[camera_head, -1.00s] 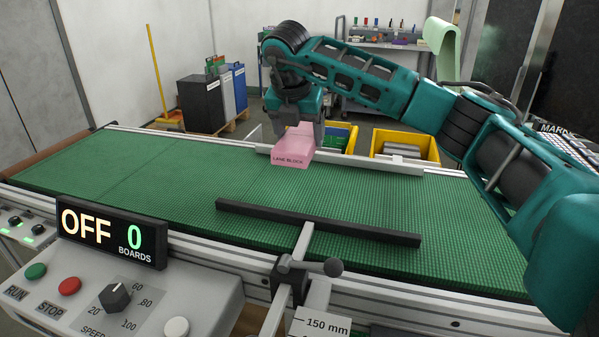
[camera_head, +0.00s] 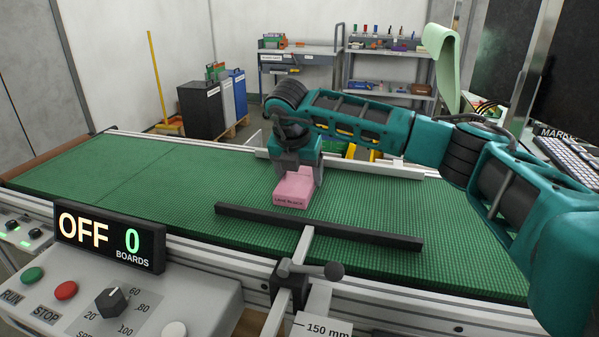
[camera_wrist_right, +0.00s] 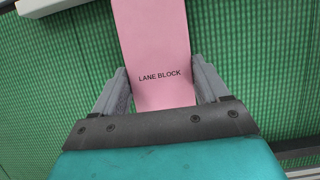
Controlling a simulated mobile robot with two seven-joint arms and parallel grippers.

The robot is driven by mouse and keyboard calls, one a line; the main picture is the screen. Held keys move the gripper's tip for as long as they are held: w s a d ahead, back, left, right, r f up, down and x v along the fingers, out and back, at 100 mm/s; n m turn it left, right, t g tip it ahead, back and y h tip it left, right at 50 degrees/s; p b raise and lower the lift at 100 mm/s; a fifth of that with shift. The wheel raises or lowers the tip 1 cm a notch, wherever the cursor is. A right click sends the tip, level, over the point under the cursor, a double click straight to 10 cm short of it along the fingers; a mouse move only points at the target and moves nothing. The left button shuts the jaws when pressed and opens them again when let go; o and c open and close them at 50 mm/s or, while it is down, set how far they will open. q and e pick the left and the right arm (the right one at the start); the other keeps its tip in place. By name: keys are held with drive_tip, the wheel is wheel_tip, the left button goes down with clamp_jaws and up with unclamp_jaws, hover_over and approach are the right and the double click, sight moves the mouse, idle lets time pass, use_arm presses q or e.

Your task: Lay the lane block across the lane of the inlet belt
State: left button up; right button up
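The pink lane block (camera_head: 293,188), marked "LANE BLOCK", is over the green inlet belt (camera_head: 130,178), between the dark near rail (camera_head: 318,226) and the pale far rail (camera_head: 390,169). Its labelled end faces the near rail. My right gripper (camera_head: 298,177) points down with its fingers on both sides of the block, shut on it. In the right wrist view the block (camera_wrist_right: 155,45) runs lengthwise away between the grey fingers (camera_wrist_right: 162,88). I cannot tell whether the block touches the belt. My left gripper is not in view.
A panel (camera_head: 150,300) with knobs, buttons and a display (camera_head: 110,235) reading "OFF 0 BOARDS" stands at the near left. A clamp lever (camera_head: 333,270) holds the near rail's arm. The belt's left part is clear. Yellow bins (camera_head: 362,153) are behind the belt.

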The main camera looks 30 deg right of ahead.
drive_tip(key=o, duration=0.5)
drive_tip(key=shift+c, duration=0.2)
drive_tip(key=p+v, duration=0.1)
drive_tip(key=v, duration=1.1)
drive_tip(key=shift+r, duration=0.1)
